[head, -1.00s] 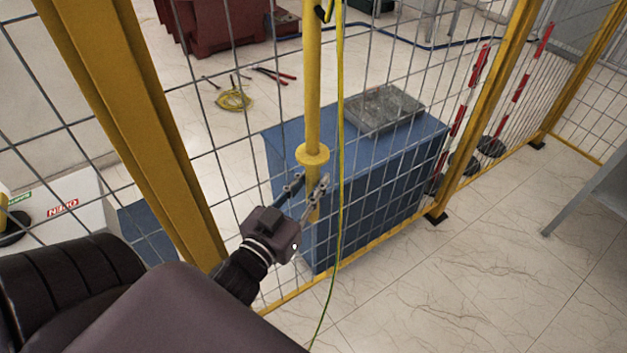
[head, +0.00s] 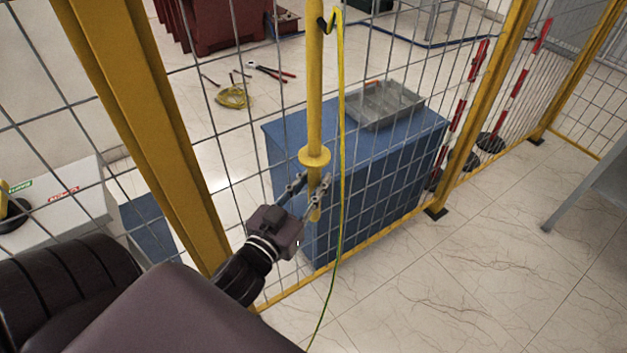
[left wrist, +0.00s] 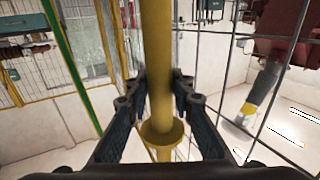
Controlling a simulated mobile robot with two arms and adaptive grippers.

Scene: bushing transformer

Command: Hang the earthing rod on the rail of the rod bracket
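The earthing rod (head: 315,100) is a yellow pole with a round collar, upright in the middle of the head view; its top end is out of frame. A yellow-green cable (head: 341,130) runs from a black fitting high on the rod down to the floor. My left gripper (head: 316,186) is shut on the rod just below the collar. In the left wrist view, its two fingers (left wrist: 160,92) lie on either side of the rod, close against it. My right gripper is not in view. I cannot make out the rod bracket or its rail.
A wire mesh fence with yellow posts (head: 140,130) stands close to my left arm. Beyond the mesh are a blue cabinet (head: 370,190) with a grey tray (head: 385,104) on top, tools on the floor and red-white poles (head: 466,110).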

